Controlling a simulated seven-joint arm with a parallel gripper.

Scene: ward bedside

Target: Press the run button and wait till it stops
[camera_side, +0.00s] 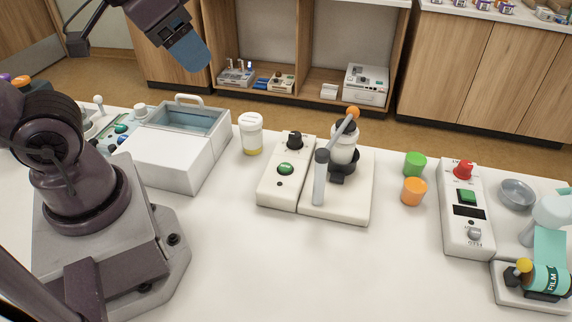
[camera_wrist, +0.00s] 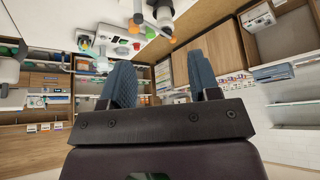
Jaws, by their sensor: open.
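A white control box (camera_side: 280,185) at the middle of the table has a round green button (camera_side: 285,169), a black knob and a small dark dot. Beside it, a white base (camera_side: 338,200) carries a grey post, an orange-tipped lever and a white-lidded container in a dark holder. I cannot read which button is marked run. My gripper (camera_side: 192,48) is high at upper left, away from both; the wrist view shows its blue fingers (camera_wrist: 160,78) apart and empty.
A lidded white bath (camera_side: 165,158) and a white-capped jar (camera_side: 251,135) stand left of the middle box. Green (camera_side: 415,164) and orange (camera_side: 413,191) cups, a metal bowl (camera_side: 516,194) and a film roll (camera_side: 546,279) stand to the right. The front middle table is clear.

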